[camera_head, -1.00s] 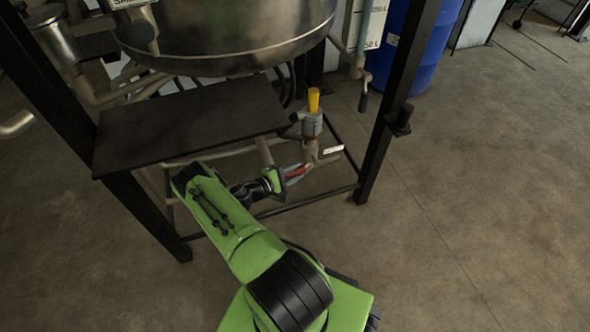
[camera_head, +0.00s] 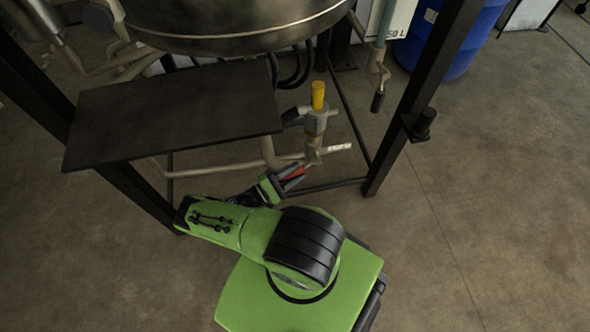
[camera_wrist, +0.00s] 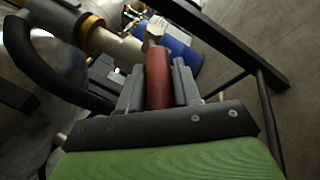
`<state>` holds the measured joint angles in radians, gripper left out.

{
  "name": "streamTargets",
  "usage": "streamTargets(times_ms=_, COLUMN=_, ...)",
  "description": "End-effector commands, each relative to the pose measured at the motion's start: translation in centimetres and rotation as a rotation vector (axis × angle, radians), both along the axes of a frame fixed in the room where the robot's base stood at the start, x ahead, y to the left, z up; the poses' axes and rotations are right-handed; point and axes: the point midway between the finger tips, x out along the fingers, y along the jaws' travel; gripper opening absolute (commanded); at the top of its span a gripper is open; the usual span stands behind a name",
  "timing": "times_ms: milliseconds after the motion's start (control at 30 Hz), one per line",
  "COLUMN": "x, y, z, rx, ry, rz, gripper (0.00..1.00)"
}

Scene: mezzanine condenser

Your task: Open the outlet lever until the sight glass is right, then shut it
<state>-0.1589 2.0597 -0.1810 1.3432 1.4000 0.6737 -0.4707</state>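The outlet lever, with a red grip, shows small in the head view (camera_head: 293,172) and larger in the wrist view (camera_wrist: 158,76). It sits at the lower end of a pipe fitting (camera_head: 315,124) under the vessel. My gripper (camera_head: 290,179) is at the lever; in the wrist view its two grey fingers (camera_wrist: 158,92) lie on either side of the red grip and appear closed on it. A yellow upright piece (camera_head: 318,95) tops the grey fitting. I cannot tell for sure whether this is the sight glass, and no level can be read.
The round metal vessel (camera_head: 235,28) is above. A dark flat shelf (camera_head: 170,112) stands left of the fitting, and a black frame post (camera_head: 425,100) stands right. A blue drum (camera_head: 452,38) is behind. Thin pipes run low under the shelf. The floor at right is clear.

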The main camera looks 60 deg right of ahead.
Motion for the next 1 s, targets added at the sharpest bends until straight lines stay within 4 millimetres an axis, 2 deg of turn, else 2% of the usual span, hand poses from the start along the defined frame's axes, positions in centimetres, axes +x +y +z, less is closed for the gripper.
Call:
streamTargets(times_ms=33, x=0.1, y=0.0, z=0.1, rx=-0.002, ry=-0.003, rz=0.002, gripper=0.39)
streamTargets(times_ms=133, x=0.1, y=0.0, z=0.1, rx=-0.001, ry=-0.002, rz=0.002, gripper=0.54)
streamTargets(times_ms=367, x=0.1, y=0.0, z=0.1, rx=-0.002, ry=-0.001, rz=0.001, gripper=0.54)
streamTargets(times_ms=467, x=0.1, y=0.0, z=0.7, rx=-0.002, ry=-0.001, rz=0.001, gripper=0.54)
streamTargets(times_ms=567, x=0.1, y=0.0, z=2.8, rx=0.000, ry=-0.001, rz=0.000, gripper=0.54)
streamTargets(times_ms=733, x=0.1, y=-0.1, z=7.4, rx=-0.009, ry=0.001, rz=0.001, gripper=0.54)
streamTargets(times_ms=833, x=0.1, y=-0.1, z=9.4, rx=-0.014, ry=0.000, rz=0.001, gripper=0.71)
streamTargets(times_ms=867, x=0.1, y=-0.1, z=9.8, rx=-0.015, ry=0.000, rz=0.000, gripper=0.73)
streamTargets(times_ms=900, x=0.1, y=-0.2, z=10.2, rx=-0.015, ry=-0.001, rz=0.001, gripper=0.54)
streamTargets(times_ms=1000, x=0.1, y=-0.1, z=10.5, rx=-0.010, ry=-0.002, rz=0.001, gripper=0.54)
